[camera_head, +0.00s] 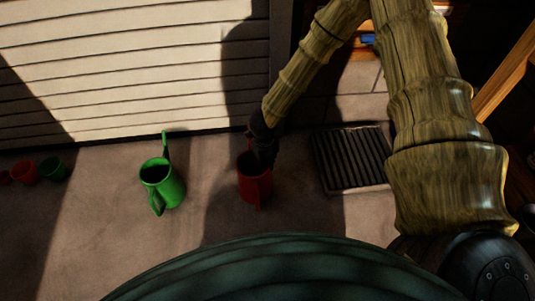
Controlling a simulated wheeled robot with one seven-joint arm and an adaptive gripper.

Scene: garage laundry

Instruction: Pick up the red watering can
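The red watering can (255,187) stands upright on the concrete floor, left of a dark grate and partly in shadow. My gripper (264,156) is at the can's top, over its opening and far rim, with my arm reaching down from the upper right. The gripper is dark and small in the picture, and its fingers overlap the can. I cannot tell whether they touch it or are closed on it. The can's far side and upper handle are partly hidden by the gripper.
A green watering can (166,188) stands to the left, clear of the red one. Small red (24,171) and green (53,169) pots are at the far left. A dark grate (351,158) lies to the right. A white slatted wall (130,65) is behind.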

